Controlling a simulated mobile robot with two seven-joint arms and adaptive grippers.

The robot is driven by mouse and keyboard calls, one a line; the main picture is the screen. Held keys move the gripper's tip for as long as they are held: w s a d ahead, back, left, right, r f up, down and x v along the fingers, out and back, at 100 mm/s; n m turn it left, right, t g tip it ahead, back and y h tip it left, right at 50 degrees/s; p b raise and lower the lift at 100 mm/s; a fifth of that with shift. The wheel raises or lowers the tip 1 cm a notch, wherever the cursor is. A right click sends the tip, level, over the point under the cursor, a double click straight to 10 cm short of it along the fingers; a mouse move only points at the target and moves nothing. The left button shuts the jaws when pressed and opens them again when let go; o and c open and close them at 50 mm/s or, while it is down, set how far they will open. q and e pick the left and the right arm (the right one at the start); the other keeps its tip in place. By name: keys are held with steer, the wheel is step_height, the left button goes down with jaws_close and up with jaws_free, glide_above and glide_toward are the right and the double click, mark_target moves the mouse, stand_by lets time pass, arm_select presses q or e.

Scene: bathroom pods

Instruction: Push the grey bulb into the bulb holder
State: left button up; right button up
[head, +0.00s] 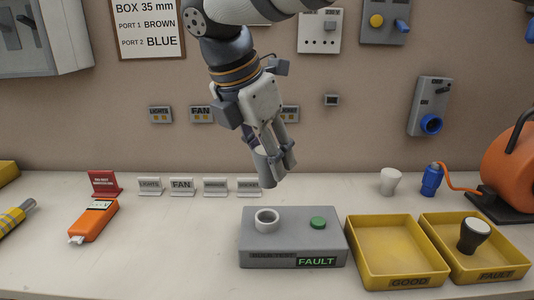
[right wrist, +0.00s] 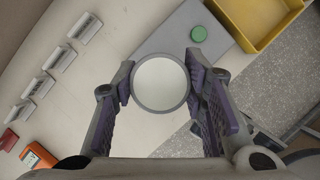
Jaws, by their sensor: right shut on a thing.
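My right gripper (head: 275,160) points down and is shut on the grey bulb (head: 264,169), a grey cylinder held close to upright. In the right wrist view the bulb (right wrist: 160,83) shows as a pale disc with a grey rim between the two fingers. The bulb holder (head: 266,219) is a white, open ring on top of the grey test box (head: 293,245). The bulb is above the holder, with a gap between them. In the right wrist view the holder is not visible; the bulb covers that area. My left gripper is not in view.
The box has a green button (head: 318,223) and a FAULT display. Yellow GOOD (head: 397,252) and FAULT (head: 476,249) trays stand at its right; a dark bulb with a pale top (head: 474,235) is in the latter. A white cup-like bulb (head: 390,181) stands behind. Small signs (head: 182,186) stand left.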

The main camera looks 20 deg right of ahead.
mark_target(263, 175)
steer(key=shift+a+f, duration=0.1)
steer(key=shift+f, duration=2.8)
steer(key=shift+f, duration=1.75)
steer(key=o, duration=1.2)
steer(key=v, duration=1.2)
steer(key=shift+s, duration=0.1)
